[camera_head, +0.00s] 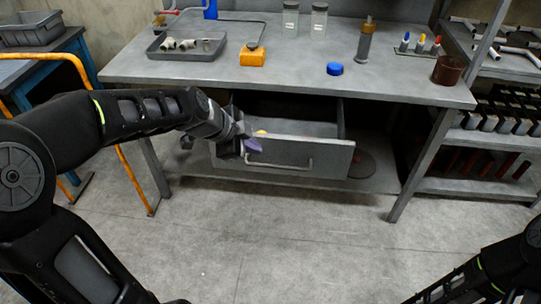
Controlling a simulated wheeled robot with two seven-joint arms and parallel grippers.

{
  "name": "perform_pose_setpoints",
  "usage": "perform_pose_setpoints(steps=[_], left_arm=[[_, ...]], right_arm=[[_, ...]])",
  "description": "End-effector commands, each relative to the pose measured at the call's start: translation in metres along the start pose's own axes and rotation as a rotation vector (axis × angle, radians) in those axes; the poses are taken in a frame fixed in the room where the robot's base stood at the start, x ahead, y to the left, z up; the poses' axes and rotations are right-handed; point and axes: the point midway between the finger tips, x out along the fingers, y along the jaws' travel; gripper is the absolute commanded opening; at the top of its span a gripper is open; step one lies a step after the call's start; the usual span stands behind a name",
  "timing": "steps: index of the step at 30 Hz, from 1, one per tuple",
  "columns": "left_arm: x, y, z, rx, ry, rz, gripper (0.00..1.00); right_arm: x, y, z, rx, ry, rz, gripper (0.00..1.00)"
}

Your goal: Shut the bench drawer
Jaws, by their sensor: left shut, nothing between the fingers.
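The bench drawer (325,157) is pulled out under the grey workbench (300,65), with its front panel and a pale bar handle standing forward of the bench. A small yellow thing shows inside near its left end. My left gripper (252,146) is shut and empty at the left part of the drawer front, left of the handle. It overlaps the panel in the picture; I cannot tell if it touches. My right arm comes in at the lower right corner, and its gripper is outside the picture.
On the bench top stand a grey tray (157,54) with fittings, an orange block (253,57), a blue cap (334,69), jars and a brown pot (447,69). An orange rail (134,180) stands at the left, metal shelves at the right. The floor before the drawer is clear.

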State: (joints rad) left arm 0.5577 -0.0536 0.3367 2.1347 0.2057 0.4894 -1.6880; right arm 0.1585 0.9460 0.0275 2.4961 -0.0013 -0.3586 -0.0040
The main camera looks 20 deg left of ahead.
Motion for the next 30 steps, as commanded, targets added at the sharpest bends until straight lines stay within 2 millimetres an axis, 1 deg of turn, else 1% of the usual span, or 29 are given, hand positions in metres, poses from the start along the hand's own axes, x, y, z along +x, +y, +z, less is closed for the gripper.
perform_pose_setpoints(steps=[7,11,17,24,27,30], left_arm=[[0.002,0.0,0.0,-0.002,-0.001,0.0,0.0],[0.01,0.001,0.001,-0.001,-0.001,0.002,0.0],[0.038,0.001,0.001,-0.003,0.0,0.003,0.0],[0.079,0.001,0.0,-0.002,0.001,0.002,0.0],[0.091,0.001,0.0,-0.002,0.001,0.002,0.0],[0.098,0.0,0.0,-0.004,0.0,-0.001,0.0]], right_arm=[[0.0,0.0,0.0,0.0,0.0,0.0,0.36],[0.001,0.0,0.0,0.0,0.0,0.0,0.36],[0.001,0.0,0.0,0.0,0.001,0.0,0.36],[0.003,0.001,0.0,0.0,0.0,0.0,0.36],[0.003,0.001,0.0,0.0,0.0,0.0,0.36],[0.003,0.001,0.0,0.0,0.001,0.0,0.36]])
